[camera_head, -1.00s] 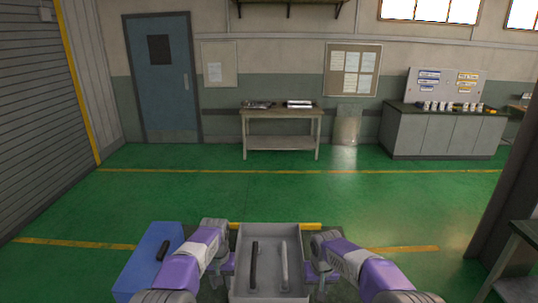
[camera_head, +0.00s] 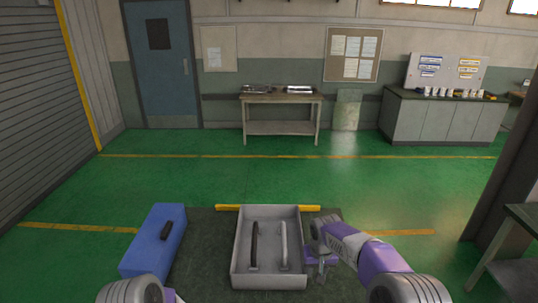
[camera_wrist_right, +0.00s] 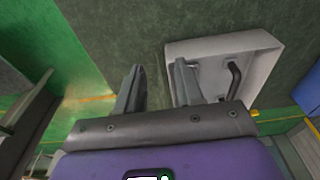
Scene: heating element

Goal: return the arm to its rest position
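My right arm reaches in from the right in the head view, with its gripper (camera_head: 320,262) beside the right wall of a grey tray (camera_head: 240,262). In the right wrist view the two fingers of this gripper (camera_wrist_right: 158,85) are apart with nothing between them. The tray's corner shows just beyond the right finger there (camera_wrist_right: 262,45). My left arm shows only as a rounded link at the bottom left of the head view; its gripper is out of view.
The tray holds a black curved bar (camera_head: 254,245) and a light grey one (camera_head: 284,245). A blue case (camera_head: 150,250) stands left of it. A dark mat (camera_head: 205,240) lies around them. A dark table (camera_head: 525,225) is at right. Green floor beyond is clear.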

